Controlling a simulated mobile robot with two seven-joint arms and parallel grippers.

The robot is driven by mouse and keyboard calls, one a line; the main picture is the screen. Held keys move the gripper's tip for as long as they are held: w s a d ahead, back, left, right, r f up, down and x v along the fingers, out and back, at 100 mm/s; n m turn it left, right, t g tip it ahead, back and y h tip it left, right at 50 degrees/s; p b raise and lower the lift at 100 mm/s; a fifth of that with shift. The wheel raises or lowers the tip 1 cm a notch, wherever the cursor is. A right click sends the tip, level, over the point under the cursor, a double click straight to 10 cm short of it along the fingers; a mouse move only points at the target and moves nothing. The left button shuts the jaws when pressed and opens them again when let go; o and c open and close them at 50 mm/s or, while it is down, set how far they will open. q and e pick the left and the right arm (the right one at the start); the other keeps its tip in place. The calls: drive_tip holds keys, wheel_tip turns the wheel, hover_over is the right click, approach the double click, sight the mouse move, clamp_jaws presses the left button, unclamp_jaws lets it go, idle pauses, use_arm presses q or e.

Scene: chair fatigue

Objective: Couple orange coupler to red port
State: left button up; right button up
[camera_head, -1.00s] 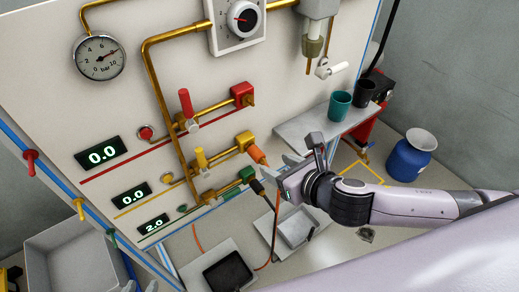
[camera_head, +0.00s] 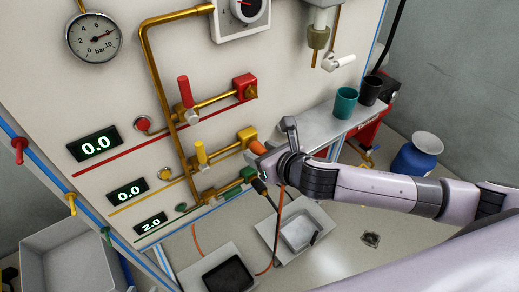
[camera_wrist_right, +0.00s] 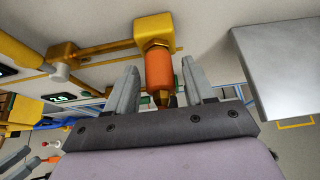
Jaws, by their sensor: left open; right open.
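The orange coupler (camera_head: 257,147) sits on the yellow port (camera_head: 246,135), at the end of the yellow line. In the right wrist view the coupler (camera_wrist_right: 159,72) hangs from the yellow port block (camera_wrist_right: 153,32), between the two fingers of my open right gripper (camera_wrist_right: 160,82). The fingers flank it on both sides with small gaps. In the head view my right gripper (camera_head: 259,160) partly covers the coupler. The red port (camera_head: 245,86) is above and has no coupler on it. I cannot make out my left gripper in the head view.
A black-ended connector (camera_head: 259,187) is at the green port (camera_head: 247,174) just below. A grey shelf (camera_head: 314,127) with a teal cup (camera_head: 345,102) and a black cup (camera_head: 369,90) is to the right. Trays lie below. The panel around the red port has free room.

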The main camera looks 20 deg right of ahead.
clamp_jaws()
drive_tip(key=shift+s, duration=0.1)
drive_tip(key=shift+s+d+p, duration=0.3)
drive_tip(key=shift+s+p, duration=0.25)
drive_tip(key=shift+s, duration=0.2)
drive_tip(key=shift+s+d+p, duration=0.25)
drive_tip(key=shift+s+p, duration=0.25)
drive_tip(key=shift+s, duration=0.2)
drive_tip(key=s+p, duration=0.1)
drive_tip(key=s, duration=0.1)
drive_tip(key=s+d, duration=0.1)
drive_tip(key=shift+s+d+p, duration=0.2)
drive_tip(key=shift+s+p, duration=0.2)
